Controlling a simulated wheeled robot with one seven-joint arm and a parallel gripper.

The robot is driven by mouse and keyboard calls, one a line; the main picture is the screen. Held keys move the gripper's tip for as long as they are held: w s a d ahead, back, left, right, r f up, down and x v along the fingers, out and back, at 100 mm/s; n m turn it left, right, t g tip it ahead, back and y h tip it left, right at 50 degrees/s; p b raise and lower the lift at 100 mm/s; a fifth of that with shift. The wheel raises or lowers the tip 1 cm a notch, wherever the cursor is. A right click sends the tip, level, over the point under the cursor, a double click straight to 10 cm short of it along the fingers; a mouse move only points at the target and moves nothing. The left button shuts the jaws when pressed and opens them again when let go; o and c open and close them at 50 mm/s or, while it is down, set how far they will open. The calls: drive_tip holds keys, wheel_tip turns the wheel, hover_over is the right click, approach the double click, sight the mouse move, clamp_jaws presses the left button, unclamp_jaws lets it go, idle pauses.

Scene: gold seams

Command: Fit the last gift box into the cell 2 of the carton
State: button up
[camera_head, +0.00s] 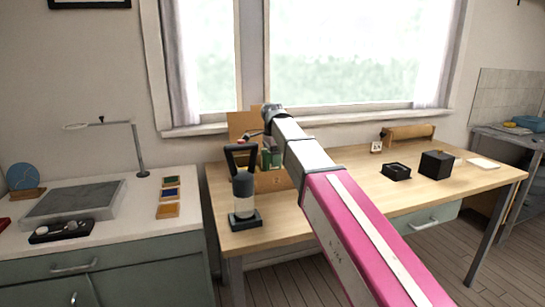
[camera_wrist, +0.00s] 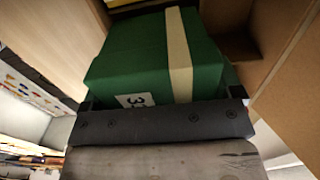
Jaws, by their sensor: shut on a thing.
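A dark green gift box (camera_wrist: 135,60) with a cream ribbon and a white number label fills the middle of the wrist view. My gripper (camera_wrist: 160,105) is shut on it, with dark finger edges at its two sides. Brown cardboard walls of the carton (camera_wrist: 287,60) stand to the right of the box and behind it. In the head view the carton (camera_head: 272,183) stands on the wooden table behind the black-handled device, and green shows at its top (camera_head: 272,158). My arm hides much of the carton. I cannot tell how deep the box sits or which cell it is over.
A black-handled device with a clear cylinder (camera_head: 243,200) stands close in front of the carton. The table's front right is clear.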

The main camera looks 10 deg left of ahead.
drive_tip(key=shift+f, duration=0.75)
drive_tip(key=o, duration=0.9)
drive_tip(key=shift+c, duration=0.2)
drive_tip(key=shift+r, duration=0.1)
drive_tip(key=shift+r, duration=3.95)
